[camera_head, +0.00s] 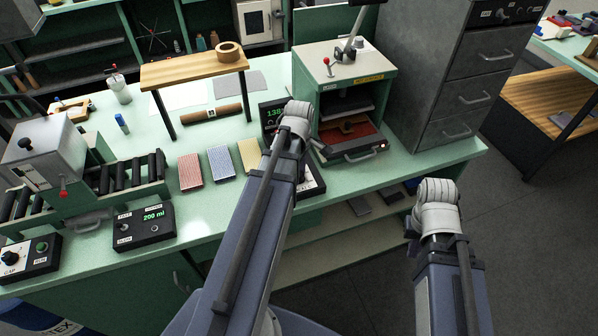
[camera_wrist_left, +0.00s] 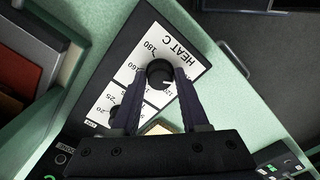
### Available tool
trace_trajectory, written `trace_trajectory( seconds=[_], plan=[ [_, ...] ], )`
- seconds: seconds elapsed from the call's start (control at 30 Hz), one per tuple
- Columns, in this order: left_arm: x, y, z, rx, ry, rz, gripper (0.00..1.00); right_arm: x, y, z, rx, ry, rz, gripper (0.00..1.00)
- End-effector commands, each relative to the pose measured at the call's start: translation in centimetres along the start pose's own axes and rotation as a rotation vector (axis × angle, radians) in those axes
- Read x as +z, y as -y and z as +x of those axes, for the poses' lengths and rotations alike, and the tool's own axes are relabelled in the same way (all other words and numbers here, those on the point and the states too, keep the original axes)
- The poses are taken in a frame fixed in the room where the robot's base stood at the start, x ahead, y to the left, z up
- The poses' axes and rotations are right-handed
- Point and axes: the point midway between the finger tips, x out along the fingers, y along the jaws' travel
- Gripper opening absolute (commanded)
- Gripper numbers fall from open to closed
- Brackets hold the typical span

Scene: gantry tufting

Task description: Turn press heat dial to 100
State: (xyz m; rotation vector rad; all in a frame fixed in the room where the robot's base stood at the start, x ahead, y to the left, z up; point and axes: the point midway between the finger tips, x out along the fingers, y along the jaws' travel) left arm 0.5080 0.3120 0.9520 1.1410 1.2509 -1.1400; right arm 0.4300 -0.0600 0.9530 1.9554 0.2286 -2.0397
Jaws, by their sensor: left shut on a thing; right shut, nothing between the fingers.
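The press heat dial (camera_wrist_left: 160,72) is a round black knob on a white panel (camera_wrist_left: 187,50) marked "HEAT C" in the left wrist view. My left gripper (camera_wrist_left: 160,84) is shut on it, one finger on each side. Numbers 180 and 160 show beside the knob; the fingers hide part of the scale, and I cannot read the setting surely. In the head view my left arm covers the dial, and only the panel's edge (camera_head: 314,182) shows. The green press (camera_head: 345,85) stands behind. My right gripper (camera_head: 411,228) is shut and empty, away from the bench at right.
A dark display (camera_head: 272,116) reading about 138 stands left of the press. Colored stacks (camera_head: 220,162) lie left of my arm. A grey drawer cabinet (camera_head: 455,85) stands right of the press.

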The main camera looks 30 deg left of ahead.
Motion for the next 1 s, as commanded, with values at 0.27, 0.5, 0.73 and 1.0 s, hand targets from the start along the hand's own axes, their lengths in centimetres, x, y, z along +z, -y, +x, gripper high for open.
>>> trace_trajectory(
  seconds=[0.27,0.5,0.73,1.0],
  plan=[
    [0.08,0.2,0.06,-0.004,0.002,-0.003,0.0,0.0,0.01,0.06,0.0,0.0,0.0,0.0],
    [0.05,0.14,0.05,-0.003,0.001,-0.002,0.65,0.0,0.0,0.05,0.0,0.0,0.0,0.0],
    [0.02,0.07,0.02,-0.002,0.0,-0.001,0.74,0.0,0.0,0.02,0.0,0.0,0.0,0.0],
    [0.01,0.04,-0.55,-0.001,0.0,-0.001,0.74,0.03,-0.05,-0.55,0.0,0.0,0.0,0.0]
  ],
)
